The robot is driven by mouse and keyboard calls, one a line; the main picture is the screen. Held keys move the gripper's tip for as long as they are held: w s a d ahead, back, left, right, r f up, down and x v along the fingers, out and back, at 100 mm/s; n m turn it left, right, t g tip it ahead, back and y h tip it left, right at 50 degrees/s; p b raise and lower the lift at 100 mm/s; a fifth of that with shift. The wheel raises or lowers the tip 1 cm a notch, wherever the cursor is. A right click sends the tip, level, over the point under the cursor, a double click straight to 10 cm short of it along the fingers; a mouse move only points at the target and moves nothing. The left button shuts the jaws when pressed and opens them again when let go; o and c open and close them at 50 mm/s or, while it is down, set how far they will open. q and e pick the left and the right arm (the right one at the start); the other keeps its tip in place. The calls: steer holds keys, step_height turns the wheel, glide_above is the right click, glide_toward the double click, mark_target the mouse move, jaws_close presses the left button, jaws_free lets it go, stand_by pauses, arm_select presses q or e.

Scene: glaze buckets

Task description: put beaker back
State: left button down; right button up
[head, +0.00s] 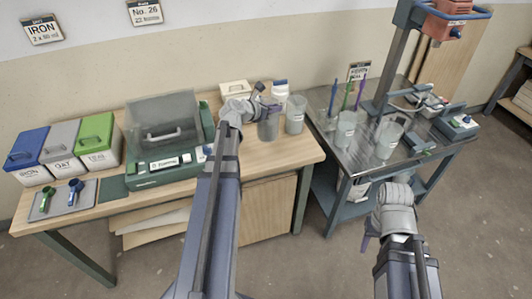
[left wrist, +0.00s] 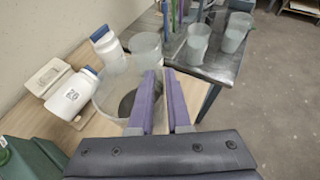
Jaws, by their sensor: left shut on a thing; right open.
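A clear beaker (head: 268,129) with dark grey contents is at the right end of the wooden table (head: 240,172). My left gripper (head: 258,103) is shut on its rim. In the left wrist view the purple fingers (left wrist: 162,80) pinch the wall of the beaker (left wrist: 108,97), one finger on the inner side. The beaker looks upright; I cannot tell whether its base touches the table. My right gripper (head: 369,240) is open and empty over the floor in front of the metal cart, mostly hidden behind its own wrist.
Another beaker (head: 295,115) and a white jar with a blue lid (head: 280,93) stand close by. The metal cart (head: 365,158) holds two beakers (head: 345,128) (head: 387,139), stirring sticks and a stand. A green case (head: 162,168) and lidded bins (head: 62,147) stand left.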

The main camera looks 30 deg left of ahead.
mark_target(273, 130)
arm_select(q)
step_height(273, 130, down, 10)
steer(key=b, duration=1)
steer(key=shift+f, duration=0.15)
steer(key=c, duration=0.8)
jaws_free()
steer(key=shift+s, duration=0.1)
steer(key=shift+c, duration=0.2)
steer(key=shift+d, duration=0.1)
